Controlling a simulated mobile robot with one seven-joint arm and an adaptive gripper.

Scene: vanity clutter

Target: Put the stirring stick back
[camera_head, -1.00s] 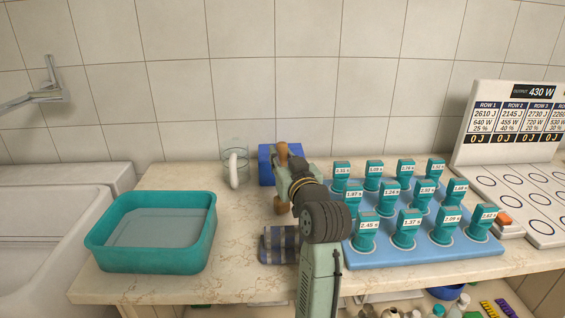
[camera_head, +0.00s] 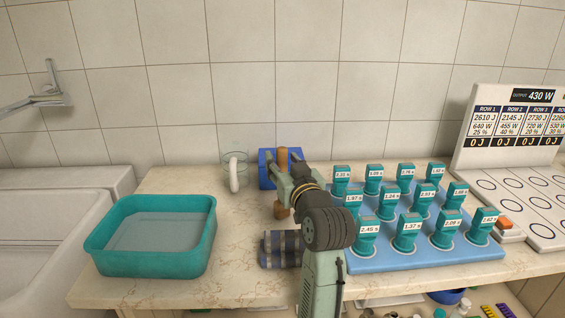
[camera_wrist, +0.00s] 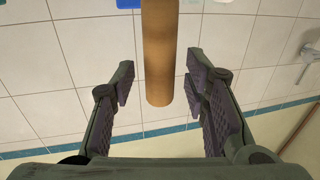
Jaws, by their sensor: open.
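The stirring stick looks like a brown wooden rod (camera_head: 282,156), upright at the blue block (camera_head: 263,172) near the wall. Whether it sits in the block or in front of it cannot be told. In the wrist view the brown rod (camera_wrist: 159,60) comes down from the top edge, its rounded end between my fingers. My gripper (camera_head: 283,163) is open, one finger on each side of the rod; in the wrist view my gripper (camera_wrist: 160,90) shows gaps on both sides. A small brown piece (camera_head: 281,212) shows below my gripper; whether it belongs to the rod is hidden.
A teal basin (camera_head: 150,262) of water stands left. A clear container with a white piece (camera_head: 234,173) is left of the block. A striped dark bundle (camera_head: 279,250) lies in front. A blue tray (camera_head: 425,255) with several teal labelled pieces is close on the right.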

